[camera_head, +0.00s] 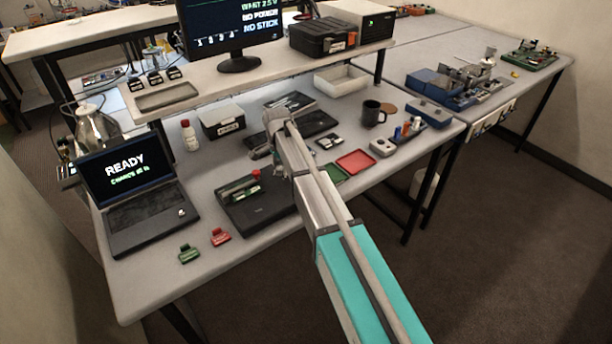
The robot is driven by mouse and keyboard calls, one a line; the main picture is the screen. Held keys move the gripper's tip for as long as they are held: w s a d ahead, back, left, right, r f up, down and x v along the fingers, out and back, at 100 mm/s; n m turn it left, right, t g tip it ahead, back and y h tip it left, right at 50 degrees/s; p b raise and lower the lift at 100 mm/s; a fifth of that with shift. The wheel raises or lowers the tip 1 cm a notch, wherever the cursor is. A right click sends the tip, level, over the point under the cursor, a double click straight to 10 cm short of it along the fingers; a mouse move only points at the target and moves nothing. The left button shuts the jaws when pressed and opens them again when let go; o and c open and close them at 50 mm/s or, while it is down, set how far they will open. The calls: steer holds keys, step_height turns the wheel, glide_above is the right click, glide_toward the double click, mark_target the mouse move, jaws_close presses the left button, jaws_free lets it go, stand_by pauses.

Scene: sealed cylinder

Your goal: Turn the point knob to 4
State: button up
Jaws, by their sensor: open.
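I cannot make out a knob marked with numbers at this size. A black flat unit (262,212) lies on the bench, with a green and grey fixture (240,189) and a small red part (256,173) at its back edge. My arm reaches over the bench and covers the right part of this unit. My gripper (261,153) is small and partly hidden at the arm's end, just behind the red part; it is open, and I see nothing held. Whether it touches anything I cannot tell.
A laptop (130,198) reading READY stands at left. A green block (188,253) and a red block (220,237) lie near the front edge. A white bottle (190,136), a labelled box (222,121) and a black mug (373,113) stand farther back, below a raised shelf (285,70).

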steer(key=shift+n, duration=0.4)
